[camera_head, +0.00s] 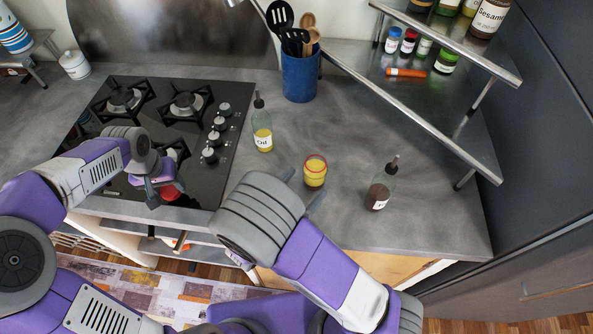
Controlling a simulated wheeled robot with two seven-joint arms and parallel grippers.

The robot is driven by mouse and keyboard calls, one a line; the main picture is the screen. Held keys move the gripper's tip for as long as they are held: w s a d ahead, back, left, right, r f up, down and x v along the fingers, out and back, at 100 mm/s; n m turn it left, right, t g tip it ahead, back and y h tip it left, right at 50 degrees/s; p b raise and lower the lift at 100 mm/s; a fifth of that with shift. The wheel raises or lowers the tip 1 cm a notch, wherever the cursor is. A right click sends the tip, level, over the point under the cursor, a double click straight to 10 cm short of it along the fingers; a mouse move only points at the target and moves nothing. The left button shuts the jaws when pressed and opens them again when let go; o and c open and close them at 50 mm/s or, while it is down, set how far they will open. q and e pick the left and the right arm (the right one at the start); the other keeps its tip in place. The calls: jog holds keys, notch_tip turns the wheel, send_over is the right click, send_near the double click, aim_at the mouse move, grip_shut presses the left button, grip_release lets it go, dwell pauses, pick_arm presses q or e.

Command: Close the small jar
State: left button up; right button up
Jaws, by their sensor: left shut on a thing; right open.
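The small jar (315,174) is glass with yellow contents and a reddish rim. It stands upright on the grey counter, and its top appears open. My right gripper (303,186) is open, with its fingertips close to the jar's near left side; I cannot tell whether they touch it. My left gripper (163,190) is shut on a red lid (171,191), over the front right part of the cooktop and left of the jar. The gripper hides part of the lid.
An oil bottle (262,130) stands behind and left of the jar, and a dark-filled bottle (380,188) stands to its right. A blue utensil holder (299,76) is at the back. A metal shelf (480,60) with spice jars is at the right. The black cooktop (150,105) is at the left.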

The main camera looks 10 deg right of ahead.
aim_at(308, 180)
pick_arm(q)
jog(key=shift+f+b, duration=0.35)
pick_arm(e)
jog(key=shift+r+x, duration=0.2)
jog(key=shift+x, duration=2.45)
jog(key=shift+w+a, duration=0.1)
